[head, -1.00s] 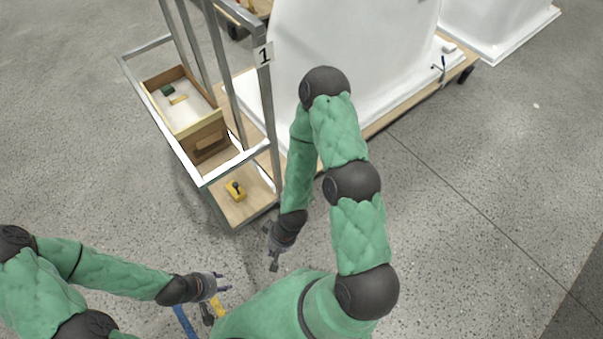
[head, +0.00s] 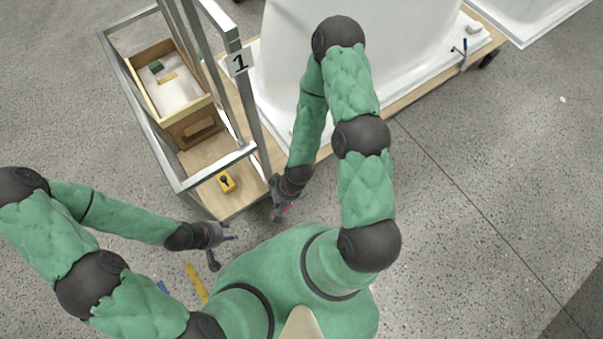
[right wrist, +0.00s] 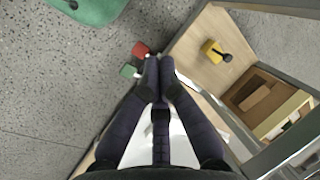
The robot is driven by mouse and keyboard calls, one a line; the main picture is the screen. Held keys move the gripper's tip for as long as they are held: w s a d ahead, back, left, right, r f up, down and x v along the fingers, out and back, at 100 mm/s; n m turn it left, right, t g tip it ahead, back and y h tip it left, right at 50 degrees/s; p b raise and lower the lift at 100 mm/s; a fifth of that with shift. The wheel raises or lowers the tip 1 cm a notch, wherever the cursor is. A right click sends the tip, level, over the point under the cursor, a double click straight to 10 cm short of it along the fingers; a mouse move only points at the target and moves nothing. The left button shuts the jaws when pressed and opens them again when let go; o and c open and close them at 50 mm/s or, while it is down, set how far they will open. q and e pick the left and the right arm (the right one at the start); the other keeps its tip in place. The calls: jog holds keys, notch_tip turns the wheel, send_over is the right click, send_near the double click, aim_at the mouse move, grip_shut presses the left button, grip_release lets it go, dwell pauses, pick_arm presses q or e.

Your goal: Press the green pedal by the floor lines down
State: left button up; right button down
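The green pedal (right wrist: 128,71) is a small green block low by the cart's corner in the right wrist view. A red pedal (right wrist: 141,49) sits beside it. My right gripper (right wrist: 158,62) has its fingertips together, with nothing seen between them, and appears just beside both pedals; I cannot tell whether it touches either. In the head view my right gripper (head: 279,212) is low at the cart's near corner and largely hides the pedals. My left gripper (head: 231,233) hangs empty, its two fingertips apart, above the floor near the yellow floor line (head: 196,283) and blue floor line (head: 161,287).
The metal-framed cart (head: 180,185) carries a wooden box (head: 196,130) and a yellow block with a black knob (head: 226,182). White tub shells (head: 405,60) stand on a wooden platform behind. A dark rounded piece (head: 213,262) shows below my left gripper. Floor to the right is clear.

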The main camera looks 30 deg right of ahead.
jog(key=w+d+f+m+t+h, duration=0.1)
jog(key=d+f, duration=0.3)
jog(key=f, duration=0.7)
jog(key=w+d+f+m+t+h+b, duration=0.1)
jog(key=w+d+f+m+h, duration=0.2)
jog(key=f, duration=0.8)
jog(key=w+d+f+m+t+h+b, duration=0.1)
jog(key=w+d+f+m+h, duration=0.1)
jog(key=f, duration=0.9)
jog(key=w+d+h, duration=0.1)
jog(key=w+d, duration=0.1)
jog(key=d, duration=0.1)
jog(key=shift+w+h, duration=0.2)
jog(key=shift+h, duration=0.1)
jog(key=shift+d+f, duration=0.1)
